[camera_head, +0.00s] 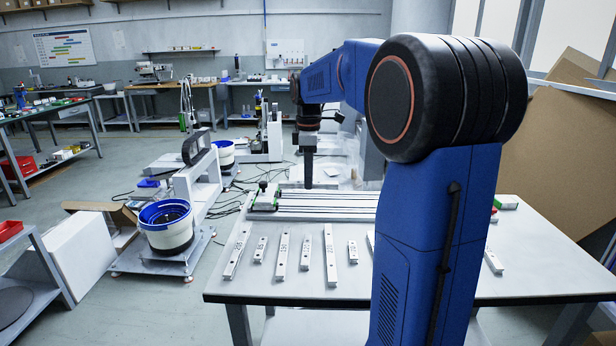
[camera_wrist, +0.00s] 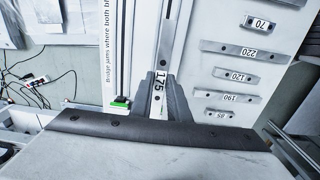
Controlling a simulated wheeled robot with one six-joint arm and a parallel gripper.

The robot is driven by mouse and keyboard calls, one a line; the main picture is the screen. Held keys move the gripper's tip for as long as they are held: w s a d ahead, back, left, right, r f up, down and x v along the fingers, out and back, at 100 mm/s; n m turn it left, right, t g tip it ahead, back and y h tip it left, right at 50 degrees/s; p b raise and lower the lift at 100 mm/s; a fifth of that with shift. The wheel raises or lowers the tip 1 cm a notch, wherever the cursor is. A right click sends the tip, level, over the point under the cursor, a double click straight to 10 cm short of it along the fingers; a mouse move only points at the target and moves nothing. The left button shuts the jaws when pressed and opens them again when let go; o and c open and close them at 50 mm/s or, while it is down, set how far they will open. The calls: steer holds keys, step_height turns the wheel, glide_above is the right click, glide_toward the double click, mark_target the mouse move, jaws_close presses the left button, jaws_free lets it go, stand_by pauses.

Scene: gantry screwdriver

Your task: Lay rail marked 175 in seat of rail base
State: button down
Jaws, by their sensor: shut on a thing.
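My gripper (camera_wrist: 162,92) is shut on the rail marked 175 (camera_wrist: 159,79), a narrow grey bar with dark holes. The rail base (camera_head: 335,203), a light plate with long dark lines, lies on the table. In the wrist view its lined strip runs left of the held rail. In the head view my gripper (camera_head: 308,185) points down at the base. The held rail is not clear there, and I cannot tell whether it touches the base.
Several loose marked rails lie on the table (camera_head: 290,290), including the 220 rail (camera_wrist: 246,51), the 120 rail (camera_wrist: 239,75) and the 190 rail (camera_wrist: 228,97). A green-and-black block (camera_head: 264,198) sits at the base's left end. A blue-rimmed bucket (camera_head: 167,225) stands left of the table.

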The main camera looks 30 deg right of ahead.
steer(key=shift+f, duration=3.15)
steer(key=shift+f, duration=0.55)
steer(key=c, duration=1.6)
jaws_free()
step_height(320, 180, up, 17)
steer(key=shift+r, duration=0.2)
step_height(320, 180, up, 7)
glide_above(309, 210)
steer(key=shift+w, duration=0.1)
